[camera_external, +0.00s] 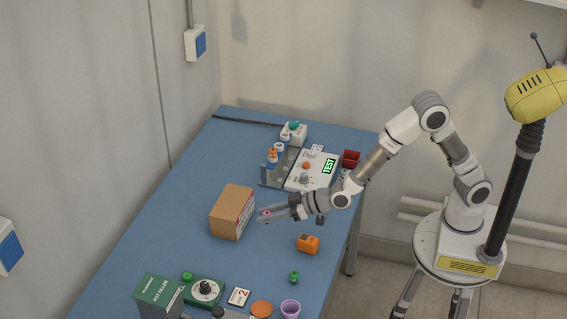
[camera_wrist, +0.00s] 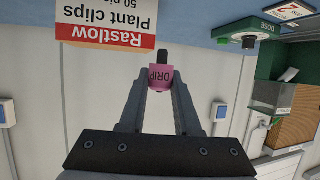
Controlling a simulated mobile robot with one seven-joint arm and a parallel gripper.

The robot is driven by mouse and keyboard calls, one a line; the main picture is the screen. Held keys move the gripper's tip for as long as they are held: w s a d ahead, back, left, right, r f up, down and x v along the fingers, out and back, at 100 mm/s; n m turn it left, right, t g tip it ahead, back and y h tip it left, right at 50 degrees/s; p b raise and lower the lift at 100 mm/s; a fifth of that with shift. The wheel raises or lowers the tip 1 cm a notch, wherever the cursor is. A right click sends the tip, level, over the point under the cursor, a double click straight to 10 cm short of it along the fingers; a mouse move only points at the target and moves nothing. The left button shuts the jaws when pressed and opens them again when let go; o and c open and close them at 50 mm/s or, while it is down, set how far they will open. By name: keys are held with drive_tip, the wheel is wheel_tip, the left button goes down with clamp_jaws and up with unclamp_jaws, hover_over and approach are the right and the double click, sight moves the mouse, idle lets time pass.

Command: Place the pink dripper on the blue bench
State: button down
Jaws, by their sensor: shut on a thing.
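The pink dripper (camera_wrist: 160,78), marked "DRIP" with a dark tip, sits between the fingertips of my gripper (camera_wrist: 158,88) in the wrist view. My gripper is shut on it. In the external view my gripper (camera_external: 265,215) reaches level over the blue bench (camera_external: 190,175), and only a small pink spot of the dripper (camera_external: 267,214) shows at the fingers. The dripper appears to be held above the bench top, just right of a cardboard box. The wrist picture is upside down, with the bench (camera_wrist: 217,9) along its top edge.
The cardboard box (camera_external: 231,212) stands close to the fingertips. An orange device (camera_external: 308,243) and a small green piece (camera_external: 294,277) lie nearer. A test panel (camera_external: 312,171) and red container (camera_external: 351,158) stand behind. Bare bench lies left of the box.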

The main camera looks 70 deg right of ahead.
hover_over(257, 267)
wheel_tip(257, 267, down, 6)
drive_tip(key=shift+s+r, duration=0.1)
drive_tip(key=shift+r, duration=0.1)
drive_tip(key=shift+f+b, duration=0.7)
drive_tip(key=shift+f, duration=1.3)
drive_tip(key=shift+f, duration=0.25)
drive_tip(key=c, duration=0.6)
unclamp_jaws()
drive_tip(key=shift+r, duration=0.1)
